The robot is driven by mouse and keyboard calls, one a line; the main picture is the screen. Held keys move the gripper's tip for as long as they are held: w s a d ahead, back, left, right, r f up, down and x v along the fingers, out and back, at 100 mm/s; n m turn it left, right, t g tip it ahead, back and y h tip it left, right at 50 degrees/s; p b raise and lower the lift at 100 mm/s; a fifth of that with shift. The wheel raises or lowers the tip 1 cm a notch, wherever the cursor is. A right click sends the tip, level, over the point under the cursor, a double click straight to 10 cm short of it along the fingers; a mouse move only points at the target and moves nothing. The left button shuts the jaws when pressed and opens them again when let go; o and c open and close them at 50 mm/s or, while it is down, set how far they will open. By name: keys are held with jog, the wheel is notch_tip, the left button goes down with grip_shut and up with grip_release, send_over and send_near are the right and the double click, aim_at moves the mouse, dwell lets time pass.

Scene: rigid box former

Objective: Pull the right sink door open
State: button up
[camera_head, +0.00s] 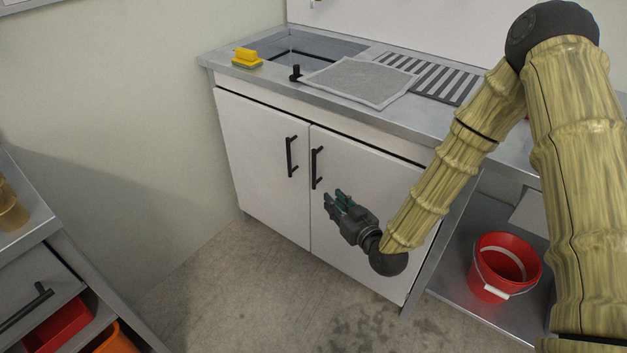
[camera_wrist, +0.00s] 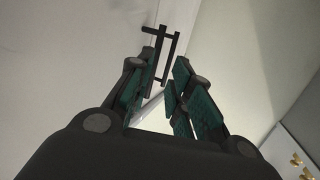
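The right sink door (camera_head: 362,205) is a white panel under the counter, and it looks shut, flush with the left door (camera_head: 262,160). Its black vertical bar handle (camera_head: 317,168) sits near its upper left edge. My gripper (camera_head: 333,199) is in front of the right door, a little below and to the right of that handle. In the wrist view my gripper (camera_wrist: 164,88) has its two fingers apart with nothing between them. Black handle bars (camera_wrist: 166,55) show beyond the fingertips, and I see no contact with them.
The left door's handle (camera_head: 291,157) is close beside the right one. A steel counter (camera_head: 412,124) with a grey cloth (camera_head: 362,82) and a yellow sponge (camera_head: 246,57) is above. A red bucket (camera_head: 504,268) stands on the low shelf at right. The floor (camera_head: 270,290) in front is clear.

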aim_at(315, 167)
jog(key=shift+t+y, duration=0.4)
jog(key=shift+t, duration=0.3)
jog(key=w+a+r, duration=0.1)
jog(key=w+a, duration=0.1)
jog(key=w, duration=0.2)
jog(key=w+a+r+b, duration=0.1)
jog(key=w+a, duration=0.1)
jog(key=w, duration=0.2)
jog(key=w+a+r+b, duration=0.1)
jog(key=w+a, duration=0.1)
jog(key=w, duration=0.2)
jog(key=shift+r, duration=0.1)
jog(key=shift+c, duration=0.5)
grip_shut()
